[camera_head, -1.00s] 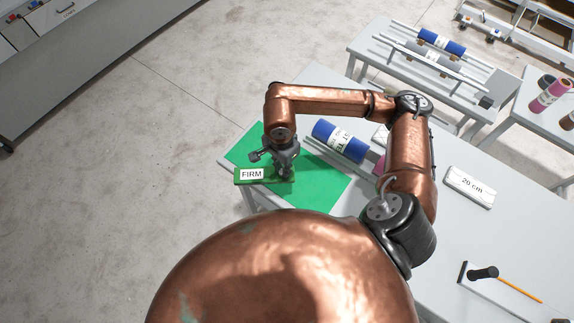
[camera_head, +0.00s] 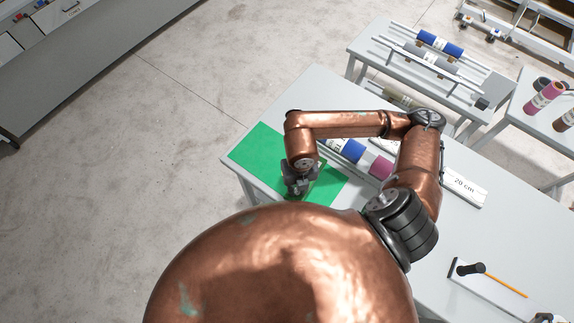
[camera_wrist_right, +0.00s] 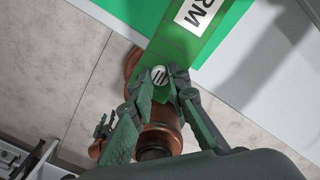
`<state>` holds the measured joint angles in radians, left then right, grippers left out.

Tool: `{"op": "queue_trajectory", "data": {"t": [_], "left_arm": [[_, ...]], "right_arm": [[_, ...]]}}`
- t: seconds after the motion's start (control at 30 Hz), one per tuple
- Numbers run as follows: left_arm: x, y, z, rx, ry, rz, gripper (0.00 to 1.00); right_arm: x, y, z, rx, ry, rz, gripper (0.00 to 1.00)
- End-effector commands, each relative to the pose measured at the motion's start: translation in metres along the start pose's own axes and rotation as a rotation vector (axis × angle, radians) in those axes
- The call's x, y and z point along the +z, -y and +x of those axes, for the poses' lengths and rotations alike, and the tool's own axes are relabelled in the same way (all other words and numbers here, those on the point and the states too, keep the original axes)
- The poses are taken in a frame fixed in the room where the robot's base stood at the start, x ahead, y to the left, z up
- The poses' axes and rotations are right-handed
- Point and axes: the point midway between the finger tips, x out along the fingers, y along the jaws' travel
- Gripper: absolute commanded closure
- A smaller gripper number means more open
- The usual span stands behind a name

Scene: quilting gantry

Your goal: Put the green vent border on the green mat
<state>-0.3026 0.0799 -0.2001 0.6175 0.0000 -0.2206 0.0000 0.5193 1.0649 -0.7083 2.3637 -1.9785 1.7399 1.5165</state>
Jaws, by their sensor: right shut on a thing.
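The green vent border (camera_wrist_right: 178,45) is a darker green strip with a white label, partly readable as "RM", and a round pale knob. My right gripper (camera_head: 300,188) is shut on it at the knob end, as the right wrist view (camera_wrist_right: 166,80) shows. The bright green mat (camera_head: 262,150) lies flat on the table's left end. In the head view the gripper is over the mat's near part and mostly hides the border. I cannot tell whether the border touches the mat.
The grey table (camera_head: 390,245) holds a blue roll (camera_head: 347,150) and a magenta roll (camera_head: 380,168) beside the mat. A white "20 cm" block (camera_head: 465,188) and a tray with an orange rod (camera_head: 500,280) lie farther right. A rack with rolls (camera_head: 420,58) stands behind.

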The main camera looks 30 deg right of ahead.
Motion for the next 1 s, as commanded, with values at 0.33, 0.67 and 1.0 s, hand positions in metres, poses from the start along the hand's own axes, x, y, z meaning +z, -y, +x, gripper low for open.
{"op": "queue_trajectory", "data": {"t": [0.33,0.67,1.0], "left_arm": [[-0.007,0.001,-0.013,-0.001,-0.008,0.001,0.60],[-0.010,0.002,-0.030,-0.001,-0.010,0.001,0.60],[-0.010,0.002,-0.036,-0.001,-0.010,0.001,0.60]], "right_arm": [[0.031,-0.011,0.013,0.002,-0.002,0.106,1.00],[0.097,-0.032,0.057,0.001,-0.004,0.102,1.00],[0.125,-0.041,0.093,0.002,-0.001,0.098,1.00]]}}
